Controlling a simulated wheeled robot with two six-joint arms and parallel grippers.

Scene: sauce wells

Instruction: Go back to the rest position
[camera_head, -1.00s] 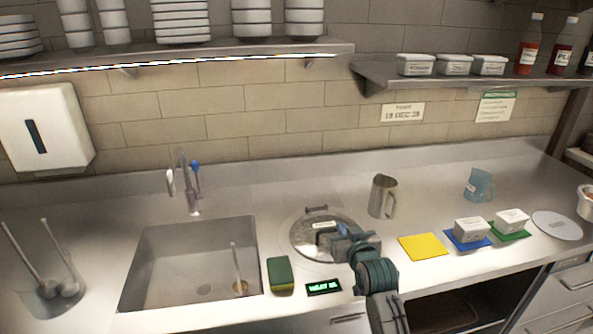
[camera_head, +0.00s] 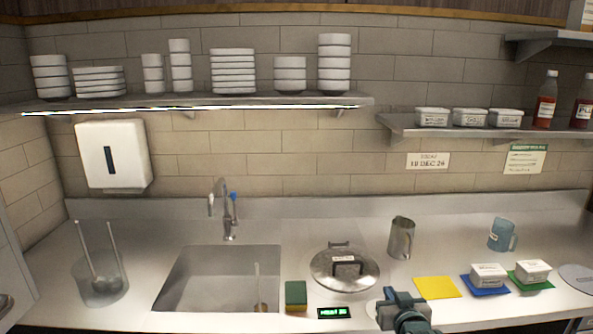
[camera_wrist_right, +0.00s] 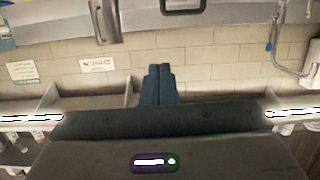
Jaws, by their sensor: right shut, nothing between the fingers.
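My right gripper (camera_head: 392,296) shows at the bottom of the head view, in front of the counter and below and right of the round metal lid (camera_head: 330,272). Its two dark fingers also show in the right wrist view (camera_wrist_right: 158,82), pressed together with nothing between them. The lid lies on the counter with its black handle clear of my gripper. My left gripper is in neither view now.
A sink (camera_head: 215,285) lies left of the lid, with a green-yellow sponge (camera_head: 296,295) and small display (camera_head: 334,313) between. A metal pitcher (camera_head: 401,238) stands behind right. Yellow (camera_head: 436,288), blue (camera_head: 470,283) and green (camera_head: 519,283) mats lie farther right.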

